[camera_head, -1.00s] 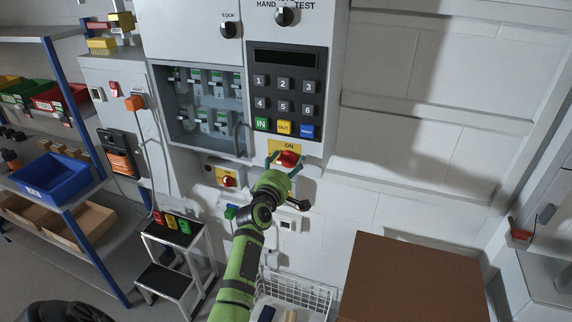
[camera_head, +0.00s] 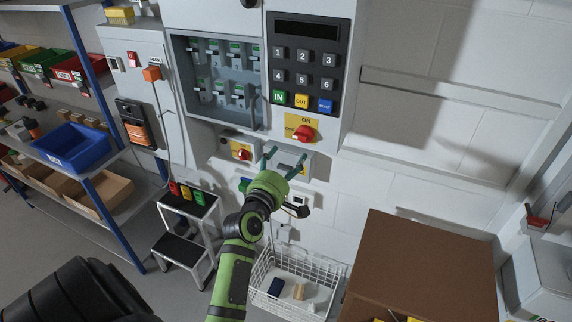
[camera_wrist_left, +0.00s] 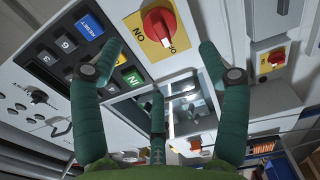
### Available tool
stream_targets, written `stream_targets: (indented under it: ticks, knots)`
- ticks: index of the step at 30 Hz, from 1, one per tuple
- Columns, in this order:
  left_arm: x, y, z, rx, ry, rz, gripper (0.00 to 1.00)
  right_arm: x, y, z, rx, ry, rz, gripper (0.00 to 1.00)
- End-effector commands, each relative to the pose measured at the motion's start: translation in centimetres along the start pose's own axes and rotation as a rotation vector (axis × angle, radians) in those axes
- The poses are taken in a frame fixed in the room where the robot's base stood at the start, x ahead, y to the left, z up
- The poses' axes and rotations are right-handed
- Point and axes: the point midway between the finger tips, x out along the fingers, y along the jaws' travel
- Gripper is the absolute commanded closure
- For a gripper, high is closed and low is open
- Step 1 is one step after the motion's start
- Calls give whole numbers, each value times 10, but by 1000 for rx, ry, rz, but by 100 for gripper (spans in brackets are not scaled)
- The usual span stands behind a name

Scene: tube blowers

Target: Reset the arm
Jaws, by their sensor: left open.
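My left gripper (camera_head: 284,162) is open and empty in the head view. It stands just below the red rotary switch (camera_head: 304,133) on its yellow plate marked ON, apart from it in the picture. In the left wrist view, the open fingers of my left gripper (camera_wrist_left: 160,70) spread wide. The red switch (camera_wrist_left: 158,27) shows between and beyond them, with nothing held. My green left arm (camera_head: 235,265) rises from the bottom of the head view. My right gripper is not in view.
The keypad panel (camera_head: 306,75) and breaker box (camera_head: 217,85) are on the wall cabinet. A smaller red switch (camera_head: 241,152) is left of the gripper. A wire basket (camera_head: 262,275), step stool (camera_head: 182,248), brown box (camera_head: 420,260) and shelf with a blue bin (camera_head: 72,148) stand around.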

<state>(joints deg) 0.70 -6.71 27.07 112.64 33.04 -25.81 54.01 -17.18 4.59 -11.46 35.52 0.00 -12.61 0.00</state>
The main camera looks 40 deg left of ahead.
Motion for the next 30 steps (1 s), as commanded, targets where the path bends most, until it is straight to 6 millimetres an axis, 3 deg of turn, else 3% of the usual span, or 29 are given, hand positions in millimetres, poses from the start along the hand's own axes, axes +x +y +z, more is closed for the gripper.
stream_targets:
  ticks: [21,23,26,30]
  knots:
    - [-6,-5,2,7,-3,-9,24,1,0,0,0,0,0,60]
    - [-5,-18,5,27,-11,-32,24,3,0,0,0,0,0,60]
    - [-3,-64,18,98,-41,-110,24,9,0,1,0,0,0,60]
    - [-13,-162,45,278,-124,-274,24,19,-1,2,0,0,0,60]
